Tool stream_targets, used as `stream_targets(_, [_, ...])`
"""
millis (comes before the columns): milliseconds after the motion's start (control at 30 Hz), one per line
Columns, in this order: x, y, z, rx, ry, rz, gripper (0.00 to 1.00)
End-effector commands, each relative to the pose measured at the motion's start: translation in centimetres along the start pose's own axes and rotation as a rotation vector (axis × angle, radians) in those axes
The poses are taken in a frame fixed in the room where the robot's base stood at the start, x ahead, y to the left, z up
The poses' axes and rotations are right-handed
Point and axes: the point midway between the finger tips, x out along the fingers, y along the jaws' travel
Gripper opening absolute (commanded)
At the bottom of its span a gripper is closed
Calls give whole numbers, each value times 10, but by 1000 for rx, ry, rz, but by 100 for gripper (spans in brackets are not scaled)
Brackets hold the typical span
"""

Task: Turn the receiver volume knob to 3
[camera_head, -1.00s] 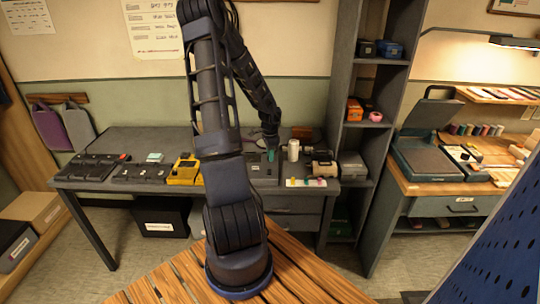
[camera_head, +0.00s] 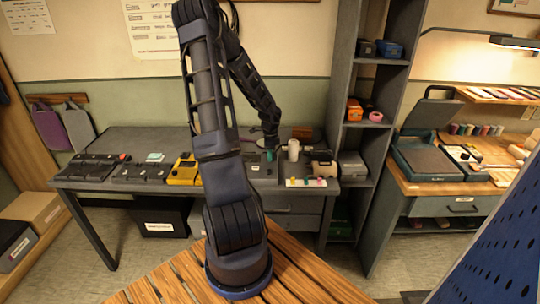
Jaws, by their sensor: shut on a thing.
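My gripper (camera_head: 270,153) points down at the right part of the dark desk, over a dark grey box-shaped device (camera_head: 262,171) that looks like the receiver. Its fingers are shut on a small part at the top of this device, seemingly the volume knob. The knob is hidden by the gripper and too small to make out, so its setting cannot be read. A small green patch shows at the fingertips.
A white cylinder (camera_head: 293,150) stands close to the right of my gripper, with a beige device (camera_head: 321,168) beyond it. A strip with coloured pieces (camera_head: 306,182) lies in front. A yellow device (camera_head: 184,171) sits to the left. A tall shelf (camera_head: 345,120) rises at the right.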

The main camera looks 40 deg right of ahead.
Motion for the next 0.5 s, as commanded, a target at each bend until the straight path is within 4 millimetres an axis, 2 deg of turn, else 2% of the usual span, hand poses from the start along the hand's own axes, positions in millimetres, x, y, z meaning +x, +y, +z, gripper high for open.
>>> stream_targets(100, [1,1,2,-2,-2,3,0])
stream_targets(133, [1,1,2,-2,-2,3,25])
stream_targets(233, [1,1,2,-2,-1,3,44])
stream_targets(500, [0,0,1,-2,-1,1,45])
